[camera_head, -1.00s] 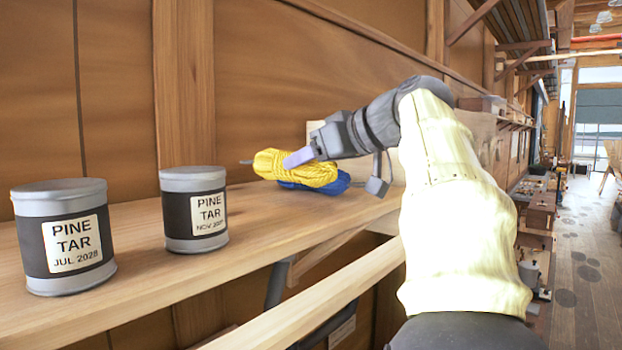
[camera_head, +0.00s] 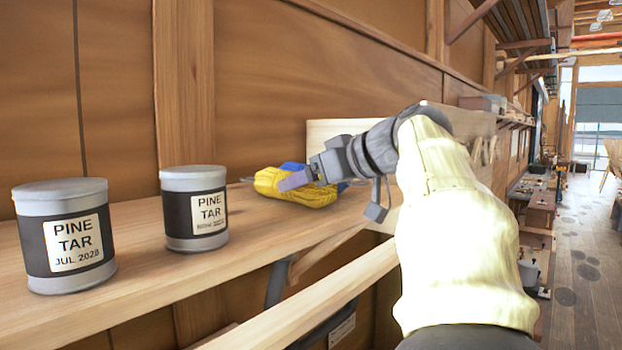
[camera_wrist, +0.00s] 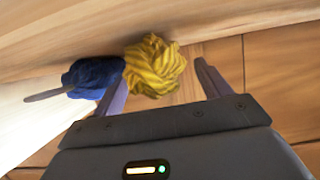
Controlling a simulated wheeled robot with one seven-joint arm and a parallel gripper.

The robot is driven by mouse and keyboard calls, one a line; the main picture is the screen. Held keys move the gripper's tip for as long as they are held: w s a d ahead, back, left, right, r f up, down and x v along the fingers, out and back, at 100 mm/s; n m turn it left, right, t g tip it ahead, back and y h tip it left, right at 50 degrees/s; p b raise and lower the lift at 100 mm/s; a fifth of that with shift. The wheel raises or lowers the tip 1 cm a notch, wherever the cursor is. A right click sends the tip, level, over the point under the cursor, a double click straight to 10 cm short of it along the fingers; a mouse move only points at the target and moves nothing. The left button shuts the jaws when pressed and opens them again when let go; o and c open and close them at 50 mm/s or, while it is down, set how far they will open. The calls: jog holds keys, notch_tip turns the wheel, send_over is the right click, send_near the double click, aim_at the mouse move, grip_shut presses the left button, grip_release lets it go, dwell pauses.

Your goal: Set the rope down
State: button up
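A yellow rope coil (camera_head: 296,191) rests on the wooden shelf (camera_head: 255,225), in front of a blue rope coil (camera_head: 292,166) that it partly hides. My gripper (camera_head: 285,184) is at the yellow coil, with one finger across its near side. In the wrist view, the yellow coil (camera_wrist: 153,68) sits between the two spread fingers of my gripper (camera_wrist: 160,66). It is close to the left finger, and a gap shows between it and the right finger. The blue coil (camera_wrist: 92,78) lies left of the left finger. The gripper is open.
Two pine tar tins, one dated JUL 2028 (camera_head: 65,235) and one dated NOV (camera_head: 194,208), stand on the shelf to the left. A wooden board (camera_head: 340,130) stands behind the ropes. A wooden rail (camera_head: 320,300) runs in front of the shelf.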

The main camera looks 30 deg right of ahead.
jog(key=shift+r, duration=0.2)
jog(key=b+v, duration=0.2)
jog(key=v, duration=1)
dwell(0.4)
